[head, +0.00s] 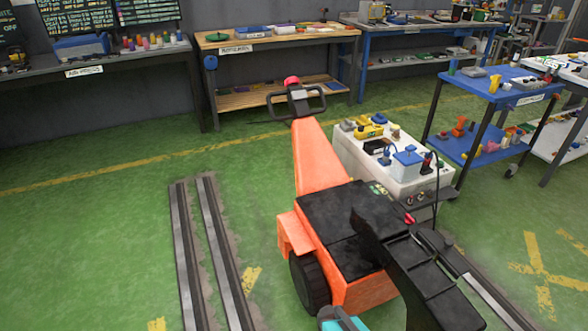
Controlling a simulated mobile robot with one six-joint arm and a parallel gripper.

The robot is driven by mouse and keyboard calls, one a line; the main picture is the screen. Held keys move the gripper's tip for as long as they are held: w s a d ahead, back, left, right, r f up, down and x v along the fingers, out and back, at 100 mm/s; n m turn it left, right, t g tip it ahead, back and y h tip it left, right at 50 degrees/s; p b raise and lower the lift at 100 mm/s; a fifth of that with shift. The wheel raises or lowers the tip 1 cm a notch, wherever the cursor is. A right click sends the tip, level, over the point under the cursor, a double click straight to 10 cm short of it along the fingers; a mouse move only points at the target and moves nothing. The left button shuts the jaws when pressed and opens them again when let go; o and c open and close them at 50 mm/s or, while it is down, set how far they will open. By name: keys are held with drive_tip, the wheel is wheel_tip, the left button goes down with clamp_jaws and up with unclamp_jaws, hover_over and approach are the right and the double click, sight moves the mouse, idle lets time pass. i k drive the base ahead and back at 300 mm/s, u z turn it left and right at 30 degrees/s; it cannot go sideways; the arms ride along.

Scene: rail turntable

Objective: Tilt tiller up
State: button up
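An orange tug (365,292) with a black top cover (335,215) and a dark wheel stands on the green floor at lower centre. Its tapered orange tiller (318,160) runs from the far end of the body toward the back of the room. The tiller ends in a dark loop handle (324,103) with a red knob on top. The tiller's exact tilt is hard to judge from this single view. Nothing is seen touching the handle. My gripper is not recognisable in view. A teal and dark part at the bottom edge is cut off.
Floor rails (182,240) run left of the tug. A white cart (405,178) loaded with small items stands close to the tiller's right. A blue cart (468,143) stands farther right. A wooden workbench (275,38) is behind the handle.

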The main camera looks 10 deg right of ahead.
sight(317, 167)
drive_tip(key=u, duration=0.4)
drive_tip(key=i, duration=0.6)
drive_tip(key=u, duration=0.75)
drive_tip(key=i, duration=2.05)
drive_tip(key=z, duration=0.4)
